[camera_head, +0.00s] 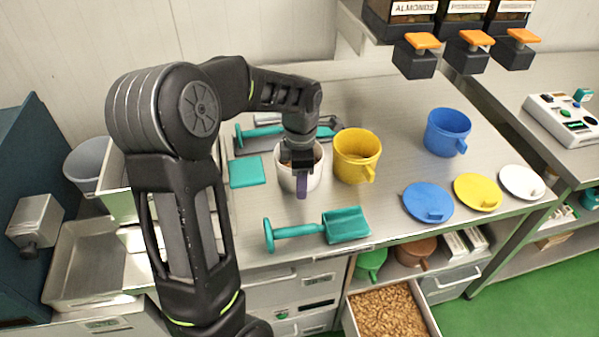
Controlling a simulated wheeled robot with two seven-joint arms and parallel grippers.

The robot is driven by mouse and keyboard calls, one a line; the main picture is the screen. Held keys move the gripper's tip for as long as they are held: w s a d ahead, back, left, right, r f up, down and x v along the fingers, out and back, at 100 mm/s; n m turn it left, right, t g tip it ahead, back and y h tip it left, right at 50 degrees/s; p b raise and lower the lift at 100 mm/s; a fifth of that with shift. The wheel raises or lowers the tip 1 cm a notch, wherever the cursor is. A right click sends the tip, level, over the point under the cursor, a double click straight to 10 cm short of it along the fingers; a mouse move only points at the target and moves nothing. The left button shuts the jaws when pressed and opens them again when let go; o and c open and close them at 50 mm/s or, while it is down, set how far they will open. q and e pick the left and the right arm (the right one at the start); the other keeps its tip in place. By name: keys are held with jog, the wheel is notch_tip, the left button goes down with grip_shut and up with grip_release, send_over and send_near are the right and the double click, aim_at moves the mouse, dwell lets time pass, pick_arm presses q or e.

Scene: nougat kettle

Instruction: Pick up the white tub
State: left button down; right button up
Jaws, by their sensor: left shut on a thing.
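The white tub (287,181) stands on the steel worktop, left of the yellow tub (354,158). My left gripper (301,168) reaches down from above and is shut on the white tub at its near rim. The gripper hides part of the tub's opening and front wall. A purple piece shows upright against the tub's front, just below the gripper; I cannot tell what it belongs to. The tub looks upright, and I see no clear gap under it. My right gripper is not in view.
A teal scoop (345,226) lies in front of the tub, and a teal slab (246,172) lies to its left. The blue tub (446,131) and blue, yellow and white lids (521,182) are to the right. Dispensers (414,55) overhang the back. An open drawer (433,322) holds nuts.

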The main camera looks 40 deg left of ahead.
pick_arm(q)
notch_tip(320, 180, up, 10)
jog(key=shift+r+b, duration=0.1)
jog(key=shift+b, duration=0.45)
dwell(0.5)
notch_tip(320, 180, up, 5)
jog(key=p, duration=0.4)
dwell(0.4)
